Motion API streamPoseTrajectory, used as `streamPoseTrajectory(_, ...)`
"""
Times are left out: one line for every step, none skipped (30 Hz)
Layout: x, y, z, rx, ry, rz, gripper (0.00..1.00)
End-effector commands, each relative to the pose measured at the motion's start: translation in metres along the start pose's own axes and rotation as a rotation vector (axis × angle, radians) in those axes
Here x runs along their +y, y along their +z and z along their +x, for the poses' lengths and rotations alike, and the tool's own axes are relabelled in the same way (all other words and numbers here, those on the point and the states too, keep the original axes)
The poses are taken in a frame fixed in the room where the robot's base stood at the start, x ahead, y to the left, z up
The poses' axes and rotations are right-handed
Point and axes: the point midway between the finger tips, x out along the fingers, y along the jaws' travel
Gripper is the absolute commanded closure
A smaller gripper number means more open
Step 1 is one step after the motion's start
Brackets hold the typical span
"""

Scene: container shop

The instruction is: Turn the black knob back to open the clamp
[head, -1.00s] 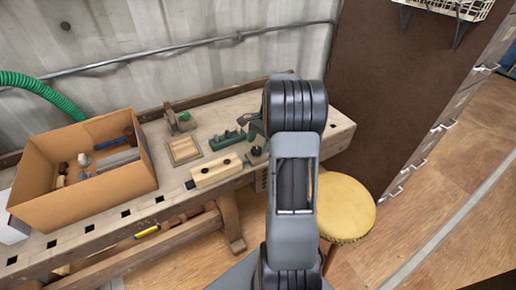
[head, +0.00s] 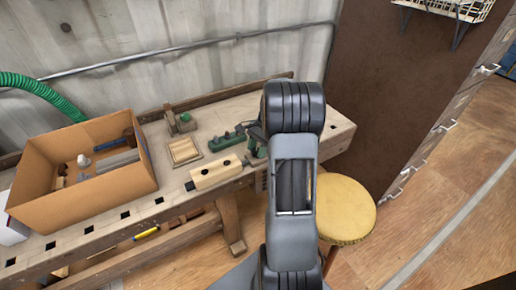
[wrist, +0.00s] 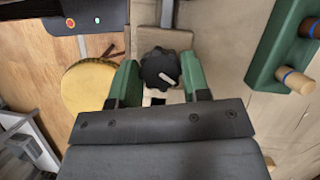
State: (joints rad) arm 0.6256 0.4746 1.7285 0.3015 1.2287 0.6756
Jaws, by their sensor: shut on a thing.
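The black knob (wrist: 159,66) is lobed, with a white mark across its top pointing right and slightly down. It sits between the two green fingers of my gripper (wrist: 160,80) in the wrist view. My gripper is shut on it from both sides. Just beyond it a grey metal bar (wrist: 167,13) leads away over a pale block, seemingly parts of the clamp; its jaw opening cannot be made out. In the head view my gripper (head: 257,146) is low at the bench's right part, and my arm and fingers hide the knob.
A green rack (head: 226,141) with pegs stands close by; it also shows in the wrist view (wrist: 279,48). A wooden block (head: 215,173), a small wooden tray (head: 184,152) and a cardboard box (head: 85,198) share the workbench (head: 130,214). A yellow stool (head: 344,210) stands at the right.

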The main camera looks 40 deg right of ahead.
Motion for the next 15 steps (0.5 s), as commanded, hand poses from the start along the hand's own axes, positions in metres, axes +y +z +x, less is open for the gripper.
streamPoseTrajectory(0.0002, 0.0, -0.0001, 0.0, 0.0, 0.0, 0.72)
streamPoseTrajectory(0.0002, 0.0, -0.0001, 0.0, 0.001, 0.0, 0.75)
streamPoseTrajectory(0.0002, 0.0, -0.0001, 0.0, 0.001, 0.0, 0.79)
streamPoseTrajectory(0.0008, -0.0041, -0.0014, 0.0, 0.0, 0.002, 0.81)
streamPoseTrajectory(0.0008, -0.0025, -0.0011, 0.0, 0.001, 0.001, 0.81)
streamPoseTrajectory(0.0007, -0.0017, -0.001, 0.0, 0.001, -0.001, 0.81)
streamPoseTrajectory(0.0006, -0.0013, -0.001, 0.001, 0.002, -0.002, 0.81)
streamPoseTrajectory(0.0005, -0.0011, -0.001, 0.001, 0.003, -0.005, 0.81)
streamPoseTrajectory(0.0005, -0.0008, -0.0011, 0.001, 0.006, -0.011, 0.81)
streamPoseTrajectory(0.0004, -0.0006, -0.0013, 0.001, 0.008, -0.017, 0.81)
streamPoseTrajectory(0.0004, -0.0004, -0.0015, 0.001, 0.012, -0.026, 0.81)
streamPoseTrajectory(0.0004, -0.0002, -0.0017, 0.001, 0.018, -0.04, 0.81)
streamPoseTrajectory(0.0003, 0.0, -0.0019, 0.001, 0.023, -0.051, 0.81)
streamPoseTrajectory(0.0003, 0.0002, -0.002, 0.001, 0.029, -0.065, 0.81)
streamPoseTrajectory(0.0001, 0.0004, -0.0021, 0.001, 0.039, -0.087, 0.81)
